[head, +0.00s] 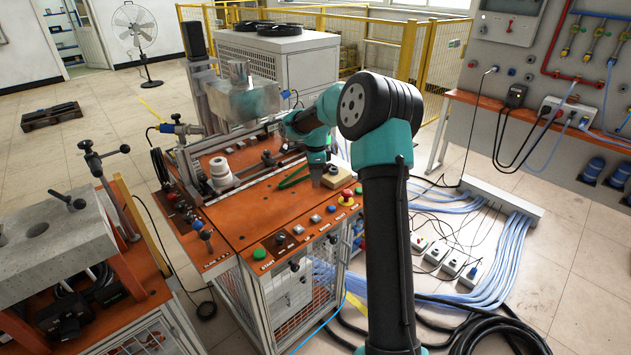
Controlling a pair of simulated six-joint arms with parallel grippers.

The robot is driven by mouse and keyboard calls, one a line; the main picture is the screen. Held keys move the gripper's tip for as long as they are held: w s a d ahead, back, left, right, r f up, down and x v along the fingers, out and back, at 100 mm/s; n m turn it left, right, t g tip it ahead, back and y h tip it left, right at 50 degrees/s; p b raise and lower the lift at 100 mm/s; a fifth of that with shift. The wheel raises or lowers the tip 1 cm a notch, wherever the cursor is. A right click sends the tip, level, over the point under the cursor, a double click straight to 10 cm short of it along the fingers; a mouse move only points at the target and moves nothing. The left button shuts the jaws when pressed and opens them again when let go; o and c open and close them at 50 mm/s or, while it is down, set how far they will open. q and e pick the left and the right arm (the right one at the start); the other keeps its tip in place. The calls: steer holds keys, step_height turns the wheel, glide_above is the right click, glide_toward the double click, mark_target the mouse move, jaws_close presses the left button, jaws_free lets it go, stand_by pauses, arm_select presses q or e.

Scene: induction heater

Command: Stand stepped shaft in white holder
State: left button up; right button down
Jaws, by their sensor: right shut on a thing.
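The white holder (221,175), a stepped round piece, stands upright at the left of the orange worktop, beside the metal rail. My right gripper (317,184) points down over the right part of the worktop, well to the right of the white holder. It is shut on a small grey piece that looks like the stepped shaft; the arm and the small size hide its shape, and I cannot tell whether it touches the worktop. My left gripper is not in view.
Buttons, including a green one (259,253) and a red one (347,193), line the front edge. The middle of the orange worktop (262,212) is clear.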

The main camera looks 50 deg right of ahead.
steer(key=shift+f, duration=1.7)
steer(key=shift+f, duration=0.1)
steer(key=c, duration=0.8)
jaws_free()
step_height(320, 180, up, 12)
steer(key=shift+r, duration=0.1)
